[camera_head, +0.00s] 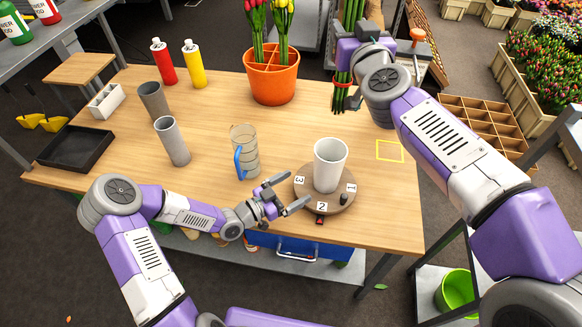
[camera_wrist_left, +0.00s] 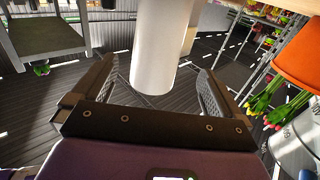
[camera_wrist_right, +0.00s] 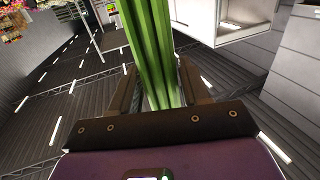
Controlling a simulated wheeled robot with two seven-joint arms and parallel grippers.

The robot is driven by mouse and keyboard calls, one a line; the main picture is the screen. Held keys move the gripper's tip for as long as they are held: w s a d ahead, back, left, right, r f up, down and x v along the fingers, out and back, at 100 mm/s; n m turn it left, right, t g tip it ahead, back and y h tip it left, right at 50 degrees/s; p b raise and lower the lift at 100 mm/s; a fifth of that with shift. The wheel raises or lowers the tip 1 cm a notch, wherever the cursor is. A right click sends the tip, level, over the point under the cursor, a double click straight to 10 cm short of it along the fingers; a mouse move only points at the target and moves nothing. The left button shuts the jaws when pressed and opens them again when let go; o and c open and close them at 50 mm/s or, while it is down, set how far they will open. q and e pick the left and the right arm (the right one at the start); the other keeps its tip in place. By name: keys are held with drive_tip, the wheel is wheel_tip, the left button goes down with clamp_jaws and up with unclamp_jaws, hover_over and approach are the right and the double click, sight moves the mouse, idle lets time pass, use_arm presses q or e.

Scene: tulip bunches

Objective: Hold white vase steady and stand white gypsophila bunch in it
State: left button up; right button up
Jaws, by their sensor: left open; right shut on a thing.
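The white vase (camera_head: 330,165) stands upright on a round brown turntable (camera_head: 306,200) with tags 1, 2 and 3. My left gripper (camera_head: 287,193) is open just left of the vase. In the left wrist view the white vase (camera_wrist_left: 160,45) shows ahead between the spread fingers, and I see no contact. My right gripper (camera_head: 352,52) is shut on a bunch of long green stems (camera_head: 341,97), held upright at the table's back right. The stems (camera_wrist_right: 152,50) pass between its fingers in the right wrist view. The bunch's flower heads are out of view, so its white blooms do not show.
A clear ribbed pitcher with a blue handle (camera_head: 245,153) stands left of the vase. An orange pot of tulips (camera_head: 272,80) is behind. A yellow square outline (camera_head: 390,151) marks bare table at right.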

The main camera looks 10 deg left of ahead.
sight(317, 176)
use_arm(q)
drive_tip(key=x, duration=1.1)
drive_tip(key=shift+w+d, duration=0.1)
drive_tip(key=shift+d, duration=0.15)
drive_tip(key=shift+c, duration=0.2)
drive_tip(key=c, duration=1.3)
use_arm(e)
wheel_tip(317, 176, down, 9)
drive_tip(key=shift+r, duration=0.1)
idle(0.3)
